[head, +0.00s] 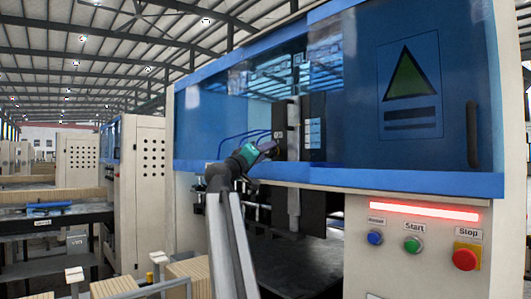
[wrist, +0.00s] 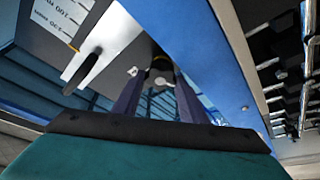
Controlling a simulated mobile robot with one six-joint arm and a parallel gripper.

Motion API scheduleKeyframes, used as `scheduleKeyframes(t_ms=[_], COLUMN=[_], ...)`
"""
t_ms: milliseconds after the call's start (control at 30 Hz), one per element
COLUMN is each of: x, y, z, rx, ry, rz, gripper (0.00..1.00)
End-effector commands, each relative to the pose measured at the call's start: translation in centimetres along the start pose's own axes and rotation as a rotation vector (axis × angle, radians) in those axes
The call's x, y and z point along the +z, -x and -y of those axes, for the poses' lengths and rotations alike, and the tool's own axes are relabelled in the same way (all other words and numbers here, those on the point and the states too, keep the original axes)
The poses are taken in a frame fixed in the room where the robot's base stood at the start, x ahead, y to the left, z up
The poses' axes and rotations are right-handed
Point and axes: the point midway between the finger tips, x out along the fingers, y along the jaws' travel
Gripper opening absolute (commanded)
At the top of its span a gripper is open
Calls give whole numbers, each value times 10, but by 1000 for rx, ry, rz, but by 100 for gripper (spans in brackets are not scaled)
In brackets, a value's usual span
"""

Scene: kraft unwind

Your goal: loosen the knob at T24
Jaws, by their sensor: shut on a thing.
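In the wrist view, my gripper (wrist: 161,88) has its two dark fingers reaching up the picture. They are shut on a small dark knob (wrist: 160,66) with a yellowish band and a pale metal part below it. The finger ends hide part of the knob. In the head view, my gripper (head: 268,148) is at the dark unit inside the machine's blue-framed opening, and the knob cannot be made out there. No T24 label is readable in either view.
A blue frame edge (wrist: 190,40) runs close to the right of the fingers. A dark lever (wrist: 82,74) and a printed scale (wrist: 62,14) lie left. Rows of metal parts (wrist: 290,75) are at far right. Start (head: 413,244) and stop (head: 464,259) buttons sit on the machine's front.

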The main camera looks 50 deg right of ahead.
Motion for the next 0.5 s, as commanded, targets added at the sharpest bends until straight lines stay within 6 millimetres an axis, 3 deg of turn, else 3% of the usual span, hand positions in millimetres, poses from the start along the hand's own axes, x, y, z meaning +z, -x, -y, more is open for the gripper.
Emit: scheduleKeyframes(t_ms=[100, 133, 233, 500], x=[0, 0, 0, 0], y=[-2, -2, -2, -1], z=[-2, -2, -2, 0], rx=[4, 4, 3, 1], ry=[2, 2, 1, 0], rz=[1, 1, 1, 1], gripper=[16, 40, 57, 57])
